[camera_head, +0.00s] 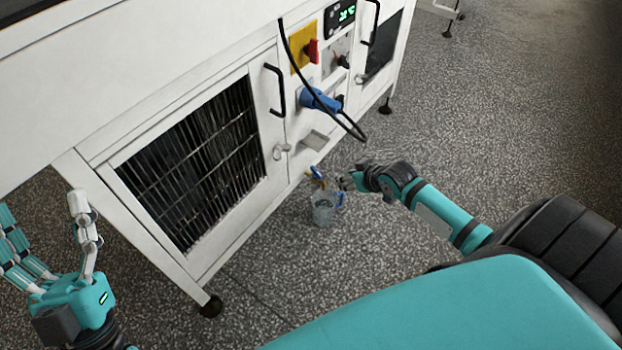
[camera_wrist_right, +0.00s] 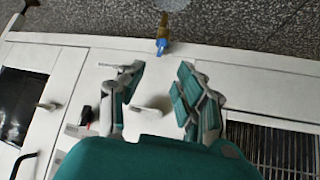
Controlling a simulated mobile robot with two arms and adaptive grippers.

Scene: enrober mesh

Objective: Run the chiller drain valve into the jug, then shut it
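The drain valve (camera_head: 318,175), with a blue handle and brass-coloured body, sticks out low on the white chiller cabinet (camera_head: 245,225). The clear jug (camera_head: 323,210), with a blue handle, stands on the floor just below it. My right gripper (camera_head: 347,182) is beside the valve, above the jug's handle side. In the right wrist view the right gripper (camera_wrist_right: 158,88) is open with nothing between its fingers, and the valve (camera_wrist_right: 162,45) shows beyond the fingertips. My left gripper (camera_head: 48,235) is open and empty at lower left.
A black cable hangs in front of the panel, near a blue plug (camera_head: 318,99). A red switch (camera_head: 312,51) on a yellow plate and a green display (camera_head: 346,14) sit above. Black door handles (camera_head: 275,90) protrude. Speckled floor (camera_head: 480,110) is clear at right.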

